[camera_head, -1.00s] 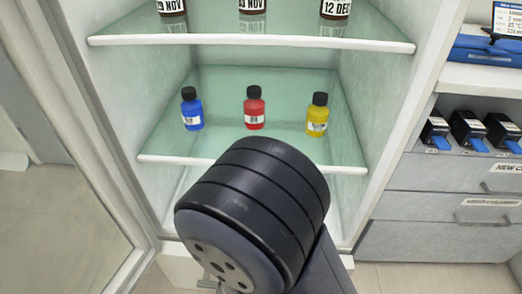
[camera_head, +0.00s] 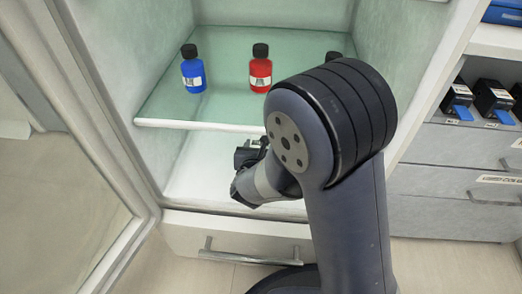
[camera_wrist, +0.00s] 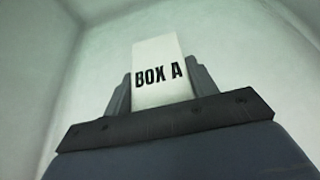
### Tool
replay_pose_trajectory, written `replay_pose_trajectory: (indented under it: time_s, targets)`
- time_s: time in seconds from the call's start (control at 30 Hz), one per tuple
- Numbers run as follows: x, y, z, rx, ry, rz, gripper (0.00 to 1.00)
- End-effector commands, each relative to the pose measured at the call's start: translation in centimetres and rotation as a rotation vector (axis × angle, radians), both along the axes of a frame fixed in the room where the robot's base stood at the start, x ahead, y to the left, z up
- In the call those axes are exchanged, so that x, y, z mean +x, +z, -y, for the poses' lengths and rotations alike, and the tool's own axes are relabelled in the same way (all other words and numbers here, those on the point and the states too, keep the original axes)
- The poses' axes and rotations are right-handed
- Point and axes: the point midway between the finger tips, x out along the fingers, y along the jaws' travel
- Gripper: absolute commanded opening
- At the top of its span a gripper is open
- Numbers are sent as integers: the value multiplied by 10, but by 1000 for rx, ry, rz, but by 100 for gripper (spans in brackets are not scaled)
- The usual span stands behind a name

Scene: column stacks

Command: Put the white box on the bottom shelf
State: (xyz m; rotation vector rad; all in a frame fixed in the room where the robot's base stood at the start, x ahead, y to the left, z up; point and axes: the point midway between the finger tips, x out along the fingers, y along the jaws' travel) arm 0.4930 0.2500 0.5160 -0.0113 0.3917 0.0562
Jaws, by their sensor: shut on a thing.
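The white box (camera_wrist: 158,58), marked "BOX A", stands between the two fingers of my gripper (camera_wrist: 161,88) in the wrist view. The fingers are shut on its sides. In the head view my gripper (camera_head: 250,154) is low at the fridge opening, just below the front edge of the glass shelf, over the white bottom shelf (camera_head: 195,178). The box cannot be made out in the head view; my arm and the shelf above hide that area. I cannot tell whether the box touches the bottom.
The glass shelf (camera_head: 165,124) above holds a blue bottle (camera_head: 193,74), a red bottle (camera_head: 260,72) and a third bottle, mostly hidden by my arm. The fridge door (camera_head: 75,190) stands open at left. A drawer (camera_head: 235,240) lies below. Drawer cabinets (camera_head: 450,210) stand at right.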

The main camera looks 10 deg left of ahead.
Motion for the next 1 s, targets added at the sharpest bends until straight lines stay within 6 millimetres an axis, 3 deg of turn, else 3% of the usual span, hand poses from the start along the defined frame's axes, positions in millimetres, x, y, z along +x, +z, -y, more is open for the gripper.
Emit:
replay_pose_trajectory:
  time_s: [0.33,0.53,0.93,0.97,1.0]
  targets:
    - [29,-3,-2,1,-1,2,24]
    - [27,-35,-2,0,1,-1,24]
    - [26,-37,-2,-1,1,0,24]
    - [26,-38,-2,-1,1,-1,56]
    - [26,-38,-2,-1,1,0,59]
